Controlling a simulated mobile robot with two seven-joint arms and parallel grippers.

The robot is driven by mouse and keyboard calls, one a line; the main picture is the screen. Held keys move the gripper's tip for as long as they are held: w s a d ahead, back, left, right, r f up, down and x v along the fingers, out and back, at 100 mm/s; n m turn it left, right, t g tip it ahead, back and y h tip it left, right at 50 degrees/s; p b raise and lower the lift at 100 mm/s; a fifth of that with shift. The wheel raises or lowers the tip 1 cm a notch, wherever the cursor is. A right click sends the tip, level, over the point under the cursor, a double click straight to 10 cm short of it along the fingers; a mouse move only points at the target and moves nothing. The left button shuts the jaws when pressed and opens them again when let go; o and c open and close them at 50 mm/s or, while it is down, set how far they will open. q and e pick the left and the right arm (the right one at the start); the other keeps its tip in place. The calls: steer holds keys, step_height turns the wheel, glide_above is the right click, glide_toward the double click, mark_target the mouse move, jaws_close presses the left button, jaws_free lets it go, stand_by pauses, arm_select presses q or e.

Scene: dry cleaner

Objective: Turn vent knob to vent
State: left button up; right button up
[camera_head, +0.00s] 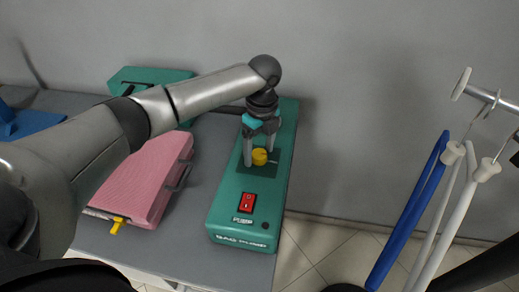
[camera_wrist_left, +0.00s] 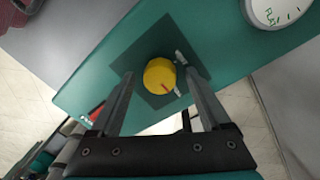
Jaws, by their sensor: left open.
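The yellow vent knob (camera_head: 259,156) sits on a dark square plate on top of the green bag pump (camera_head: 228,205). In the left wrist view the knob (camera_wrist_left: 160,76) shows a red mark at its lower right edge, close to one of two small pale labels on the plate. I cannot read the labels. My left gripper (camera_head: 262,150) points down over the knob. Its two fingers (camera_wrist_left: 160,88) are open, one on each side of the knob, with visible gaps. I cannot tell how far above the plate the fingertips are. My right gripper is not in view.
A red switch (camera_head: 247,202) is on the pump's near end. A round white gauge (camera_wrist_left: 275,10) is near the knob. A pink case (camera_head: 145,180) with a handle lies left on the grey table (camera_head: 190,225). Hangers (camera_head: 410,210) hang from a rail at right.

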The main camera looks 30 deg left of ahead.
arm_select(q)
jaws_close()
steer(key=shift+r+p, duration=0.2)
steer(key=shift+p, duration=0.4)
steer(key=n+p, duration=0.8)
steer(key=p, duration=0.2)
steer(key=shift+s+h+p, duration=0.1)
steer(key=shift+h+p, duration=0.2)
steer(key=shift+p, duration=0.1)
steer(key=n+p, duration=0.3)
steer(key=n, duration=0.2)
steer(key=n+p, duration=0.3)
steer(key=n, duration=0.1)
steer(key=shift+f+n, duration=0.15)
steer(key=shift+n, duration=0.25)
jaws_free()
